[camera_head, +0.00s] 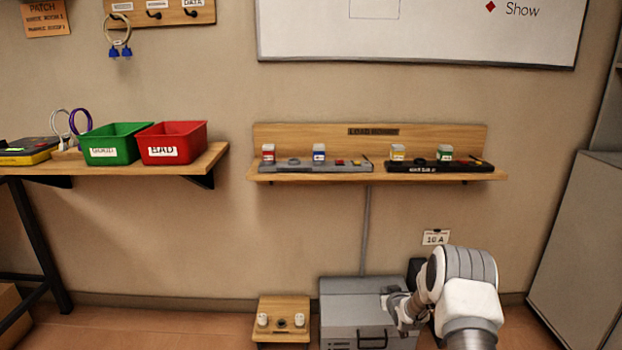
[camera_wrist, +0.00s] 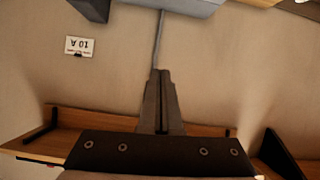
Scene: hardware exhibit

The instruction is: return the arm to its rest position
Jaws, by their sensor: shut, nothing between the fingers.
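My arm reaches in from the lower right of the head view, bent at a rounded grey and white joint. My gripper (camera_head: 397,304) is in front of the grey metal box (camera_head: 345,295) that stands on the floor against the wall. In the wrist view my gripper (camera_wrist: 161,75) shows with its two dark fingers together and nothing between them. The wrist view is upside down, with the wooden wall shelf (camera_wrist: 85,122) low in the picture, behind the gripper's base, and part of the grey box (camera_wrist: 185,5) at the top edge.
The wall shelf (camera_head: 280,177) carries small devices above the box. A low wooden stand (camera_head: 284,304) is left of the box. A side table (camera_head: 215,152) holds a green bin (camera_head: 110,145) and a red bin (camera_head: 175,145). A grey cabinet (camera_head: 585,240) stands at the right.

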